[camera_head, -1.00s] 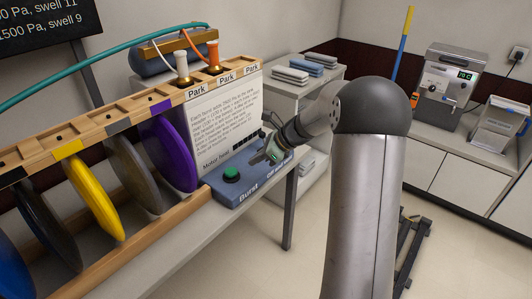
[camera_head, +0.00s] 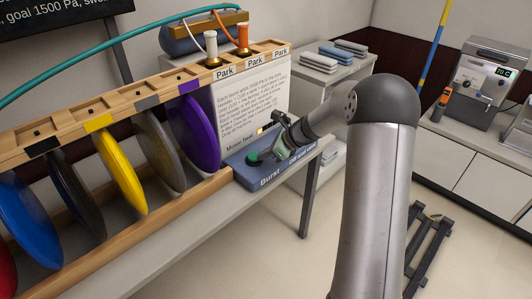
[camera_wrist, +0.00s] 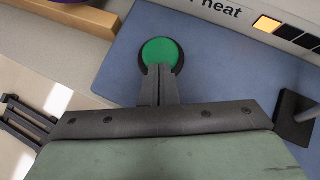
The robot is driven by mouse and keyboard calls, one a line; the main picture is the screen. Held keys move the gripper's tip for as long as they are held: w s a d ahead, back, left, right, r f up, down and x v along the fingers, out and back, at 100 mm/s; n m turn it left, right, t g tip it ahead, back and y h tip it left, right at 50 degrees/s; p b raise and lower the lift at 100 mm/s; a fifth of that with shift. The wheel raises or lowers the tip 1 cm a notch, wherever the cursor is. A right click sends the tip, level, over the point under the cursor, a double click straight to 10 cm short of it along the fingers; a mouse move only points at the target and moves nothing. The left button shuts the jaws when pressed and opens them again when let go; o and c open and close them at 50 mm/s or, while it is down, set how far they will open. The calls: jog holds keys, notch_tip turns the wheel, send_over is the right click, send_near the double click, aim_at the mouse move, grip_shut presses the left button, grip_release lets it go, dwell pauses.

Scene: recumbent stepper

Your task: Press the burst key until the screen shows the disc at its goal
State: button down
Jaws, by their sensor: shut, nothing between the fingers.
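The burst key is a round green button (camera_head: 254,157) on a blue control box (camera_head: 240,174) labelled "Burst"; the button also shows in the wrist view (camera_wrist: 160,52). My gripper (camera_head: 262,155) is shut and empty, with its fingertips (camera_wrist: 160,72) over the near edge of the button. I cannot tell whether they press it. The dark screen (camera_head: 50,12) at the top left is cut off; it reads "goal 1500 Pa, sw…", and no disc shows on the visible part. Several coloured discs hang in the rack, including a purple one (camera_head: 192,133) and a yellow one (camera_head: 122,171).
A white panel (camera_head: 245,100) with printed text stands behind the box. White (camera_head: 211,45) and orange (camera_head: 243,38) nozzles stand at the "Park" places on the wooden rail (camera_head: 120,110).

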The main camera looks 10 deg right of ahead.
jog(key=shift+s+a+f, duration=0.2)
jog(key=shift+a+f, duration=0.05)
jog(key=shift+f, duration=0.35)
jog(key=shift+r, duration=0.1)
jog(key=shift+s+d+r+p, duration=0.1)
jog(key=shift+d+r+p, duration=0.1)
jog(key=shift+r+p, duration=0.2)
jog(key=p+v, duration=0.1)
jog(key=v, duration=1.3)
jog(key=shift+w+p, duration=0.35)
jog(key=shift+r, duration=0.1)
